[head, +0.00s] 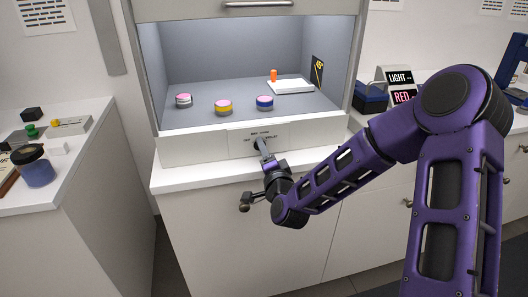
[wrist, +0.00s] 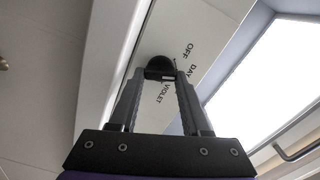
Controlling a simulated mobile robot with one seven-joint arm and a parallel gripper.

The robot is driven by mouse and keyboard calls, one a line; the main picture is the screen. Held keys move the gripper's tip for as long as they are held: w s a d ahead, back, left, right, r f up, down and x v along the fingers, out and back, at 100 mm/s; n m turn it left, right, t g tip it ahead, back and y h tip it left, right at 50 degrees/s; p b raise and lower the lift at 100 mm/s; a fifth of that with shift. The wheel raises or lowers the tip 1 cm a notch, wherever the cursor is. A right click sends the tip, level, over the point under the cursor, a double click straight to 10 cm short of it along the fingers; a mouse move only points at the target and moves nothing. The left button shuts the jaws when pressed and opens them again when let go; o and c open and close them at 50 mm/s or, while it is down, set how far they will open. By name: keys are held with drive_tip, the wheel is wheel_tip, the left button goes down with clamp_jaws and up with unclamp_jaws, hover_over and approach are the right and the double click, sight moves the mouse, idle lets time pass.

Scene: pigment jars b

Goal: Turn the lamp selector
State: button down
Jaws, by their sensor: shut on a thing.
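The lamp selector (wrist: 158,64) is a dark round knob on the pale front panel (head: 207,146) of the cabinet. In the wrist view, OFF, DAY and VIOLET are printed around it; part of the lettering is hidden. My gripper (wrist: 160,77) has a finger on each side of the knob and is shut on it. In the head view my gripper (head: 262,147) reaches the panel's middle from the front and hides the knob. Which label the knob points to I cannot tell.
A card reading LIGHT and RED (head: 401,88) stands on the right counter. A left counter (head: 75,180) holds a dark-lidded jar (head: 36,170).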

drive_tip(key=shift+c, duration=1.8)
unclamp_jaws()
